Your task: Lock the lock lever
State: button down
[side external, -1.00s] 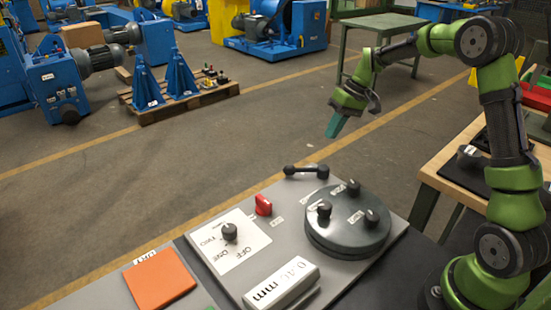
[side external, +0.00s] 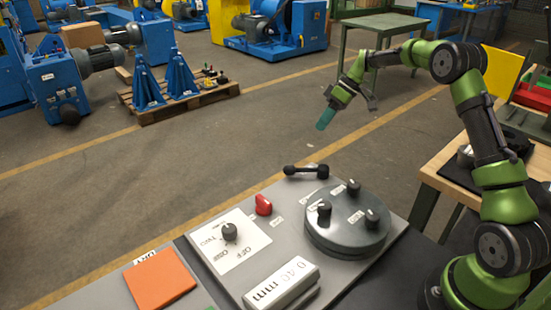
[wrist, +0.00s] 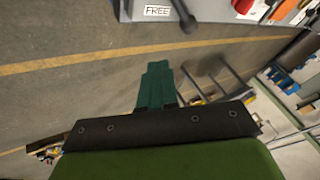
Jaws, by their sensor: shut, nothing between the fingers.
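The black lever (side external: 306,171) with a round knob at its end lies at the far edge of the grey control panel (side external: 240,283). Its dark arm also shows in the wrist view (wrist: 184,15), beside a white label reading FREE (wrist: 157,11). I take it to be the lock lever. My gripper (side external: 324,121) is shut and empty, its green fingers pointing down in the air, above and beyond the lever and apart from it. In the wrist view the closed fingers (wrist: 157,85) are below the lever with floor behind them.
A red knob (side external: 263,204), a dial (side external: 230,231) on a white plate, a round dark disc (side external: 347,225) with several black knobs, a display box (side external: 282,284) and an orange pad (side external: 159,279) are on the console. Open floor lies beyond the panel.

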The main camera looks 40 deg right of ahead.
aim_at(294, 169)
jog(key=x, duration=1)
jog(key=shift+s+a, duration=0.2)
jog(key=shift+a, duration=0.4)
jog(key=shift+s+a, duration=0.2)
jog(key=shift+a, duration=0.4)
jog(key=shift+s+a+f, duration=0.15)
jog(key=shift+a+f, duration=0.05)
jog(key=shift+a, duration=0.4)
jog(key=shift+s+a+n+g, duration=0.2)
jog(key=shift+a+n+g, duration=0.1)
jog(key=shift+n, duration=0.2)
jog(key=shift+s+a+n+g, duration=0.25)
jog(key=shift+a+n+g, duration=0.15)
jog(key=shift+n, duration=0.3)
jog(key=shift+s+a+n+g+y, duration=0.15)
jog(key=shift+s+a+n+g, duration=0.2)
jog(key=shift+n, duration=0.25)
jog(key=shift+s+a+n+g+y, duration=0.15)
jog(key=shift+s+a+n+g, duration=0.15)
jog(key=shift+n, duration=0.3)
jog(key=shift+s+a+n+g, duration=0.25)
jog(key=shift+s+n+g, duration=0.3)
jog(key=shift+n, duration=0.35)
jog(key=shift+s+a+n+g, duration=0.35)
jog(key=shift+n+g, duration=0.25)
jog(key=shift+n, duration=0.3)
jog(key=shift+s, duration=0.15)
